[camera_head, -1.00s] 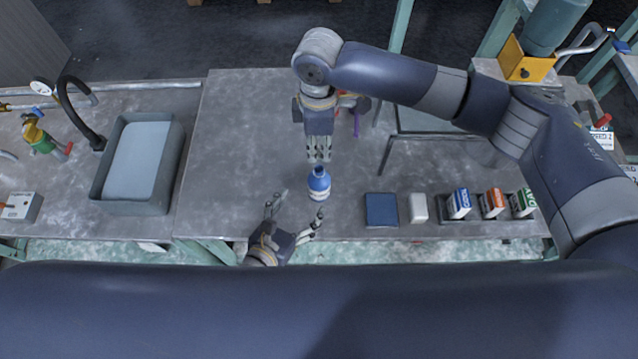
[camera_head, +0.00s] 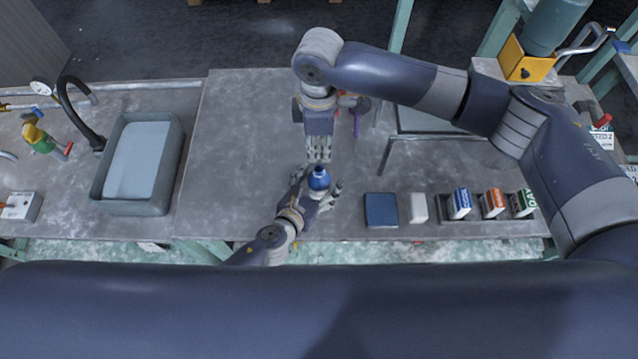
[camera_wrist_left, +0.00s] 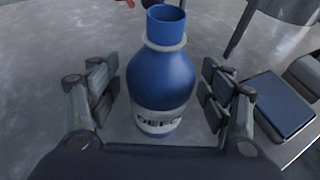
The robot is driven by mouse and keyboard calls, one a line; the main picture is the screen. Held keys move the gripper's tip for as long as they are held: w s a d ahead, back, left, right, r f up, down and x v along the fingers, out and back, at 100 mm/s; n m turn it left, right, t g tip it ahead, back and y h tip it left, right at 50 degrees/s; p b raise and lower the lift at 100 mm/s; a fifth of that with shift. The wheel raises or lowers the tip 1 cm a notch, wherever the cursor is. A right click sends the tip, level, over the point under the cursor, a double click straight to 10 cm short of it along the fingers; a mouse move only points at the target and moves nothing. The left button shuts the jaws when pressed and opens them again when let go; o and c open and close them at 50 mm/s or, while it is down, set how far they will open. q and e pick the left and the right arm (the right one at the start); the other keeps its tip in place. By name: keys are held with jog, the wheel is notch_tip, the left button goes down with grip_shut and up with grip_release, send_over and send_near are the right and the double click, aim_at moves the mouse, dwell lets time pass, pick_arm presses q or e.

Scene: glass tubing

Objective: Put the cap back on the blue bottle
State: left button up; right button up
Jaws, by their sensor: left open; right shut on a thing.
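The blue bottle (camera_head: 319,179) stands upright on the grey table, a pale label round its lower body. In the left wrist view the bottle (camera_wrist_left: 162,80) shows an open, uncapped neck above a white collar. My left gripper (camera_head: 317,186) is open, its fingers on either side of the bottle; gaps show between fingers and bottle in the wrist view. My right gripper (camera_head: 318,156) is shut just behind the bottle in the head view, fingers pointing towards it. The cap is hidden or too small to make out between the right fingers.
A blue pad (camera_head: 381,210), a white block (camera_head: 418,207) and several small boxes (camera_head: 459,204) stand right of the bottle. A grey sink (camera_head: 176,165) is at left. A raised stand (camera_head: 425,121) is at back right. The table between sink and bottle is clear.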

pick_arm(q)
jog(key=c, duration=1.6)
pick_arm(e)
send_over(319, 169)
jog(key=shift+f, duration=2.5)
jog(key=shift+f, duration=0.9)
jog(key=shift+f, duration=0.6)
pick_arm(q)
grip_shut()
